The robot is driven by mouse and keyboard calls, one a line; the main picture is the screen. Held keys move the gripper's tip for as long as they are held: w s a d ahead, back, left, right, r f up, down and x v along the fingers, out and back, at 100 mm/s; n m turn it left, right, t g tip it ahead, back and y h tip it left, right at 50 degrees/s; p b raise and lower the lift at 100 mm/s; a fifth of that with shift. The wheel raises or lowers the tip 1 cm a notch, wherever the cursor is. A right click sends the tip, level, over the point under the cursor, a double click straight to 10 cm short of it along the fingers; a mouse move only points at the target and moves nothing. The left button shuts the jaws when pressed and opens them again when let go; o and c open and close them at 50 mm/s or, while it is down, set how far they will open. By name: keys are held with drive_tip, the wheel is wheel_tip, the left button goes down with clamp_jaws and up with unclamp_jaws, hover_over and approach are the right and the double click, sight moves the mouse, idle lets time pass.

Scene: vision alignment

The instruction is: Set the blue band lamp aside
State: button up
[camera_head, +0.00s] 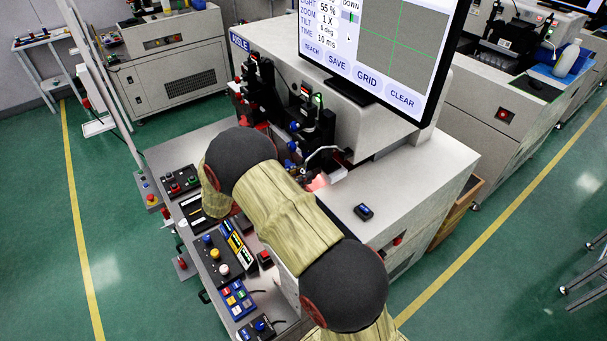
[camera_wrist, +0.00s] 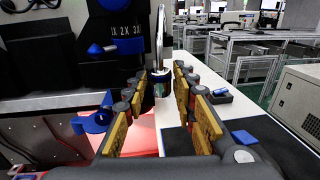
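In the wrist view, a slim silver lamp head (camera_wrist: 160,50) with a bluish lower part hangs ahead, lined up with the gap between my fingertips. How far it is beyond them is hard to tell. My gripper (camera_wrist: 161,75) is open, its yellow-padded fingers apart, with nothing visibly held. In the head view, a pale curved lamp arm (camera_head: 322,152) shows beside the alignment machine, above a red-lit spot; I cannot tell whether it is the same lamp. My gripper is hidden behind my own arm there.
Blue knobs (camera_wrist: 97,121) and the dark machine column stand close on the left. A small dark box with a blue top (camera_head: 363,211) sits on the white bench at right. Button panels (camera_head: 228,252) line the front. The large monitor (camera_head: 385,45) overhangs the back.

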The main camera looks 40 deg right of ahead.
drive_tip(key=shift+s+d, duration=0.15)
drive_tip(key=shift+d, duration=0.6)
drive_tip(key=c, duration=0.3)
drive_tip(key=c, duration=0.4)
clamp_jaws()
